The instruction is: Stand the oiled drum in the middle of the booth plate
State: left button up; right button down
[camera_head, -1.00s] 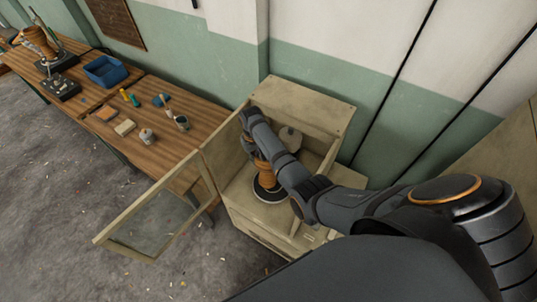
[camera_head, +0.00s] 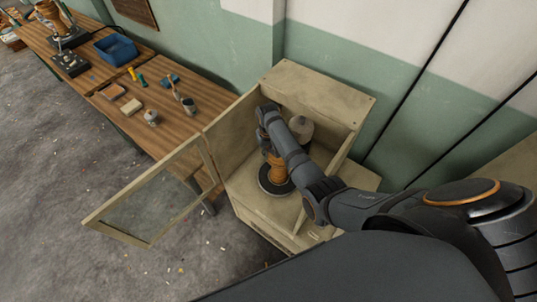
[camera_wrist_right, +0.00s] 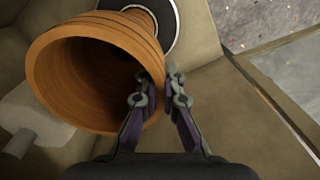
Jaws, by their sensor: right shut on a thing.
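The oiled drum (camera_head: 277,168) is an orange-brown wooden goblet with an open mouth. It is upright or nearly so inside the open booth (camera_head: 315,92), over the dark round booth plate (camera_head: 270,188), which has a pale rim. I cannot tell whether its foot touches the plate. In the right wrist view, the drum (camera_wrist_right: 95,55) shows its hollow mouth, and its foot end lies over the plate (camera_wrist_right: 168,22). My right gripper (camera_wrist_right: 160,85) is shut on the drum's rim; in the head view my arm hides part of the drum. My left gripper is out of view.
The booth's glazed door (camera_head: 150,195) stands open to the left. A pale rounded object (camera_head: 301,130) is behind my arm in the booth. The bench (camera_head: 145,95) at left holds a blue bin (camera_head: 116,48), small blocks, jars and another drum (camera_head: 50,12) on a stand.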

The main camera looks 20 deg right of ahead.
jog(key=c, duration=1.5)
grip_release()
jog(key=shift+f, duration=0.1)
notch_tip(320, 180, up, 12)
jog(key=shift+r+b, duration=0.2)
jog(key=shift+b, duration=0.45)
